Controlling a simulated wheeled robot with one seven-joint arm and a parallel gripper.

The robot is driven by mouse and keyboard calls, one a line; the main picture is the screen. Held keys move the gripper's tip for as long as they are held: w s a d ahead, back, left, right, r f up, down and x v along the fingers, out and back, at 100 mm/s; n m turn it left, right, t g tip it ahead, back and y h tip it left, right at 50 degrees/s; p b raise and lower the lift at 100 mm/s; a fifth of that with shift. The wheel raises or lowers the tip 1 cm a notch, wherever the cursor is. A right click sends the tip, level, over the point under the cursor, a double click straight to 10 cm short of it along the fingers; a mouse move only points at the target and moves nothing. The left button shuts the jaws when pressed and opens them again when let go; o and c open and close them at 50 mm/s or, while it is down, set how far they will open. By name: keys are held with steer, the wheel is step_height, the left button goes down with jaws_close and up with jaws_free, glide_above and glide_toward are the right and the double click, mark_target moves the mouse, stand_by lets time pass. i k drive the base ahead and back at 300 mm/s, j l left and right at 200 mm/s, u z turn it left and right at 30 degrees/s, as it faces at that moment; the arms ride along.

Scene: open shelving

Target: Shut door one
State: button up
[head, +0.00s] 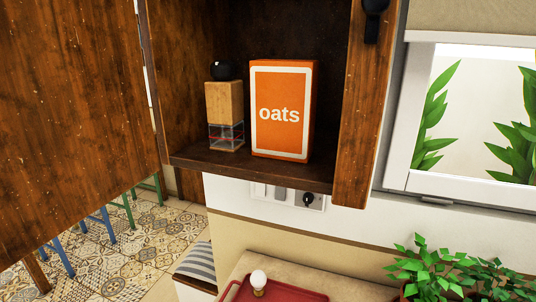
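A dark wooden wall cabinet (215,160) stands open in front of me at the upper middle. A large wooden door (70,120) hangs wide open at the left and fills much of that side. A second, narrow-looking wooden door (360,110) stands open at the right, seen at a steep angle, with a black handle (374,6) near the top edge. No number shows, so I cannot tell which is door one. The tops of both doors are cut off. My gripper is not in view.
Inside stand an orange oats box (283,110) and a wooden grinder (225,112) with a black knob. Below are a red tray (275,290), a wall socket panel (300,197) and a green plant (445,270). A white-framed window (400,110) is at right.

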mark_target(76, 132)
steer(key=i+j+u, duration=0.1)
steer(key=j+u, duration=0.15)
steer(key=i+j+u, duration=0.15)
steer(key=j+u, duration=0.15)
steer(key=i+j, duration=0.15)
steer(key=j, duration=0.15)
steer(key=i+j+z, duration=0.15)
steer(key=j, duration=0.2)
steer(key=i+j, duration=0.2)
steer(key=k+l+u, duration=0.3)
steer(key=i+j, duration=0.05)
steer(key=i, duration=0.05)
